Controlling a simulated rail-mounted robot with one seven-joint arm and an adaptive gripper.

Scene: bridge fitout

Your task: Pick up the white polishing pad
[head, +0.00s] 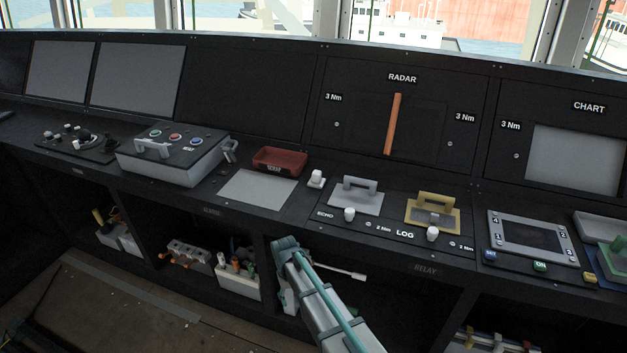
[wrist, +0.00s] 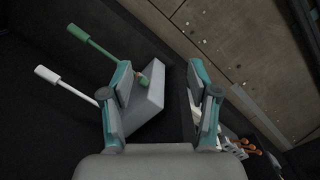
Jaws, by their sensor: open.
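I cannot tell for certain which thing is the white polishing pad. A rod with a white end (wrist: 47,74) and a rod with a green end (wrist: 78,32) stick out of a grey box (wrist: 148,105) in the wrist view. The white end also shows in the head view (head: 357,276), below the console edge. My gripper (wrist: 160,75) is open and empty, its fingers spread, with the grey box near or behind its left finger. In the head view my arm reaches to the front of the open shelves and hides part of them.
On the console top are a red tray (head: 280,161), a grey handled plate (head: 355,195), a yellow handled plate (head: 432,213) and white knobs. Shelves below hold a rack with orange-handled tools (head: 188,254) and a white caddy (head: 238,283). The floor (head: 90,310) at left looks mostly clear.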

